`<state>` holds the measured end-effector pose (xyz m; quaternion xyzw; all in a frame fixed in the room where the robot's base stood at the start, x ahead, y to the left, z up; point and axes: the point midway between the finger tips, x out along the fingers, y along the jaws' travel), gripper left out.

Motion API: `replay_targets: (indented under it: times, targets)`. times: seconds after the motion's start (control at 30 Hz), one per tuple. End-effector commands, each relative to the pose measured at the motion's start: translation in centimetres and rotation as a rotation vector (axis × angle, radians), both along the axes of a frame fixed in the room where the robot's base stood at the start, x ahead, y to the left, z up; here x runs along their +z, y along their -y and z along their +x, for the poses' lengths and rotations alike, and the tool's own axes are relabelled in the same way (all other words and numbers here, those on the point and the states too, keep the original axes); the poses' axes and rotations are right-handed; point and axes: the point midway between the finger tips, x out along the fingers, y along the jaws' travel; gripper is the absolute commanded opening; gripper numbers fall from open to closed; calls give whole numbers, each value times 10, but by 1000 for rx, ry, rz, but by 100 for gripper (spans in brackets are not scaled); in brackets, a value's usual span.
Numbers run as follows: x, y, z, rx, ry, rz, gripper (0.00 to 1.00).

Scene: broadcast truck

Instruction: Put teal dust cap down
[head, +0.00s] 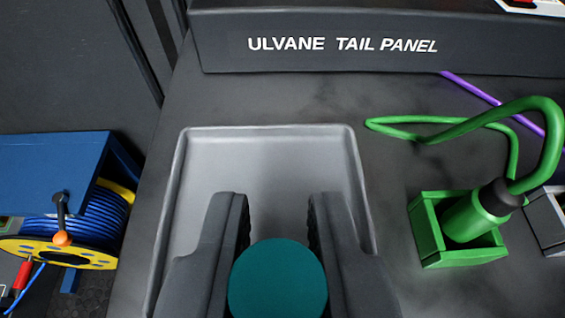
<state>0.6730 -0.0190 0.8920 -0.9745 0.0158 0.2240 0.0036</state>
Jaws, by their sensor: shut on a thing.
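The teal dust cap (278,282) is a round, flat-faced disc at the bottom middle of the head view. My gripper (278,215) is shut on it, with one dark finger on each side. The cap and fingers show in front of a shallow grey tray (262,133) with a raised rim, which lies on the dark counter. The visible floor of the tray is empty; its near part is hidden behind my gripper and the cap. I cannot tell how high the cap is above the tray.
A green socket box (428,240) holding a green connector (470,216) on a looped green cable stands right of the tray. A purple cable (470,90) runs behind it. The tail panel (340,45) borders the back. A blue cable reel (90,225) sits at left.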

Motion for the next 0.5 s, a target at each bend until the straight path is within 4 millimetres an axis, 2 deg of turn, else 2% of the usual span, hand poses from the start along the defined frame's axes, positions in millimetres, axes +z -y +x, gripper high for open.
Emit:
replay_targets:
  times: [0.27,0.5]
  targets:
    - [0,-16,0,28,0,-1,0]
    - [-2,-4,-8,98,-11,-16,0]
